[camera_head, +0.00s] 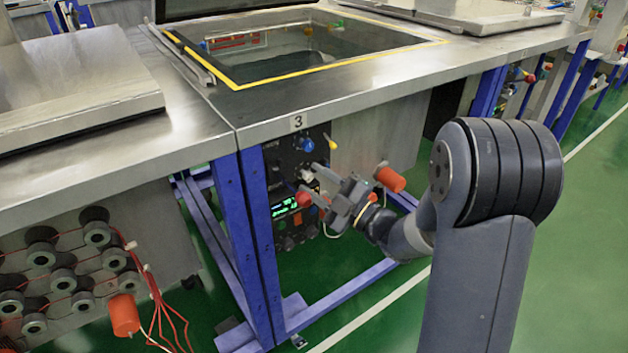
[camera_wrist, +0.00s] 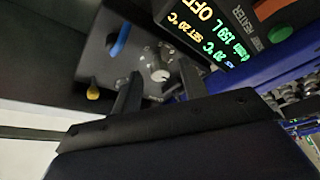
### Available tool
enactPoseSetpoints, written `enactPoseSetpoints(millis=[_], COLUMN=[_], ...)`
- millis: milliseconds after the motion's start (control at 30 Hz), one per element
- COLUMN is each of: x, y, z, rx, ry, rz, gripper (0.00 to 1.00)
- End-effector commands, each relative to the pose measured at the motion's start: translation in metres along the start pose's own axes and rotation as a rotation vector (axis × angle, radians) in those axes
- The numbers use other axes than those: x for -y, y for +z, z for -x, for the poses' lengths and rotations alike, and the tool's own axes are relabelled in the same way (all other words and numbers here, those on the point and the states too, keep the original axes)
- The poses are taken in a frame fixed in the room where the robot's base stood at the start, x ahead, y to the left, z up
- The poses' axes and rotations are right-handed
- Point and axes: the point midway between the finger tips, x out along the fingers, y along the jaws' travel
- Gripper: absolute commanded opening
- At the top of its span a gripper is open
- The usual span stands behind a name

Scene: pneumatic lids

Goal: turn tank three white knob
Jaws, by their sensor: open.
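Tank three, marked by a "3" label (camera_head: 298,121), has a dark control panel under its steel top. The white knob (camera_wrist: 160,74) shows in the wrist view on the panel, between my two fingertips in the picture. In the head view the white knob (camera_head: 306,175) is small and partly hidden by my gripper (camera_head: 313,183). My gripper is open and empty, in front of the panel with its fingers pointing at it. Whether the fingertips reach the knob's depth, I cannot tell.
Near the knob are a blue handle (camera_wrist: 120,40), a yellow-tipped lever (camera_wrist: 93,93) and a lit display (camera_wrist: 215,40). A blue table leg (camera_head: 242,240) stands left of the panel. An orange cylinder (camera_head: 388,178) is right of my gripper. Green floor lies open at right.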

Motion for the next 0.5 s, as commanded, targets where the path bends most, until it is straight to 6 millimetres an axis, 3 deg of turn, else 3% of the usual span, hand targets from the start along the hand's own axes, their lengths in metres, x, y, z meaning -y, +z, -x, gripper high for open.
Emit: enactPoseSetpoints(millis=[400,500], x=[-0.0002,-0.0002], y=[0.0,0.0], z=[-0.0095,-0.0094], rx=[0.001,0.001], ry=[0.001,0.001], rz=[-0.001,0.0], gripper=[0.41,0.33])
